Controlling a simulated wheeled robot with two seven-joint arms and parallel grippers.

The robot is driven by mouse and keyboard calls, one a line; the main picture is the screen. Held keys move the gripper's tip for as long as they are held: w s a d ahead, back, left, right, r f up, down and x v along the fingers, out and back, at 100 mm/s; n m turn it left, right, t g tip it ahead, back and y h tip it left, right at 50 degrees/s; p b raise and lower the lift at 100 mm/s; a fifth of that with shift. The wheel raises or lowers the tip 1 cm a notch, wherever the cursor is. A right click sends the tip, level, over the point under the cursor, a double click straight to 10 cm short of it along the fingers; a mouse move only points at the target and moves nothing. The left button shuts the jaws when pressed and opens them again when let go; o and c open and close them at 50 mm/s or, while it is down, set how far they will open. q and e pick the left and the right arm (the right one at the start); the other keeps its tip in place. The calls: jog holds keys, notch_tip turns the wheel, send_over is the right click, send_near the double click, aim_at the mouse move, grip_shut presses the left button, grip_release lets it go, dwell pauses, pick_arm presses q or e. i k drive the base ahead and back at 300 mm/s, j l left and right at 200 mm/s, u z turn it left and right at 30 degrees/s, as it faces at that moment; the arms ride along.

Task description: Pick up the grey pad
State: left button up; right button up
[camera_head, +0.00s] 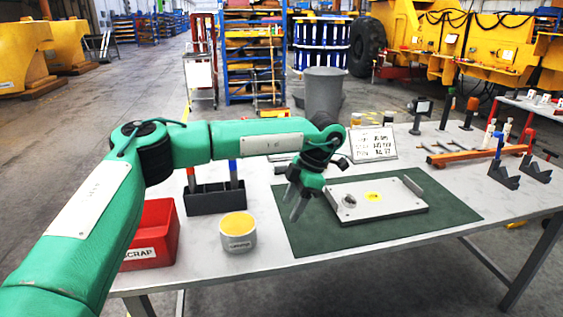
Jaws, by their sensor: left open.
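A light grey plate (375,203) with a yellow sticker and a round hole lies on the green mat (300,238). A small grey block (413,186), which looks like the grey pad, stands at the plate's right end. My left gripper (295,203) hangs over the left part of the mat, its fingers pointing down, open and with nothing seen between them. It is left of the plate and well apart from the small grey block. My right gripper is not in view.
A red scrap bin (155,236), a tin with a yellow top (238,232) and a dark holder (214,198) stand left of the mat. A sign (372,144) stands behind it. An orange bar (475,156) and dark brackets (503,176) lie right. The mat's front strip is clear.

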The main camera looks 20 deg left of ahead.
aim_at(279, 168)
jog(key=i+j, duration=0.25)
jog(key=i, duration=0.2)
jog(key=i+j, duration=0.3)
jog(key=i, duration=0.2)
jog(key=i+j, duration=0.25)
jog(key=i, duration=0.2)
